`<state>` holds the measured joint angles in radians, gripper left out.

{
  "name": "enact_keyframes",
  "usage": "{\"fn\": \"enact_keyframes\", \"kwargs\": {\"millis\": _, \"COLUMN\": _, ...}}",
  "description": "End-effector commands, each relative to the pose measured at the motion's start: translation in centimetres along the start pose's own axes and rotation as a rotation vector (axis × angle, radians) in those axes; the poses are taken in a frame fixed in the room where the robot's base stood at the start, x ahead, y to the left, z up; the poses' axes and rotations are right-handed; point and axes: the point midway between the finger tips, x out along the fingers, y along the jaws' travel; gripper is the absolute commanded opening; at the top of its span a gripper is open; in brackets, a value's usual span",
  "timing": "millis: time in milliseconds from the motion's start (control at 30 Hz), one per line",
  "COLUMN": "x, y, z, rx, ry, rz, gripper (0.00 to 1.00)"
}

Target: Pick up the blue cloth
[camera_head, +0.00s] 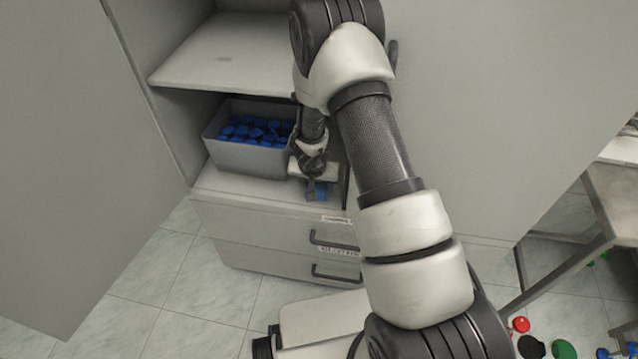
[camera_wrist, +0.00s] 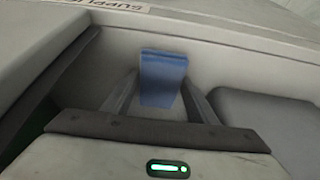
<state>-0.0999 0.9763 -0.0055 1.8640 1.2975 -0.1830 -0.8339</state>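The blue cloth (camera_wrist: 163,75) is a small folded blue piece on the pale cabinet surface, in the middle of the wrist view. In the head view a bit of it (camera_head: 321,190) shows below my gripper (camera_head: 315,192), near the front edge of the lower shelf. My gripper also shows in the wrist view (camera_wrist: 160,82). Its two dark fingers are apart, one on each side of the cloth. A narrow gap shows at the left finger. The right fingertip is very close to the cloth, and I cannot tell whether they touch.
A grey bin (camera_head: 250,157) full of blue caps stands on the lower shelf, left of my gripper. A shelf board (camera_head: 225,62) lies above it. Open cabinet doors flank the space. Two drawers (camera_head: 280,230) with dark handles are below. Coloured caps lie on the floor at right.

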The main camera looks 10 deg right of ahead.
Motion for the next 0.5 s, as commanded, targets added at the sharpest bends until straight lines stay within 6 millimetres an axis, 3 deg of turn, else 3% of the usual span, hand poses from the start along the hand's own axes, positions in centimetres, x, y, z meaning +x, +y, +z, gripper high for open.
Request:
{"fn": "enact_keyframes", "kwargs": {"millis": 167, "x": -0.02, "y": -0.01, "z": 0.00, "rx": 0.000, "ry": 0.000, "rz": 0.000, "gripper": 0.28}}
{"fn": "enact_keyframes", "kwargs": {"millis": 500, "x": -0.94, "y": -0.01, "z": -0.02, "rx": -0.002, "ry": 0.000, "rz": 0.000, "gripper": 0.27}}
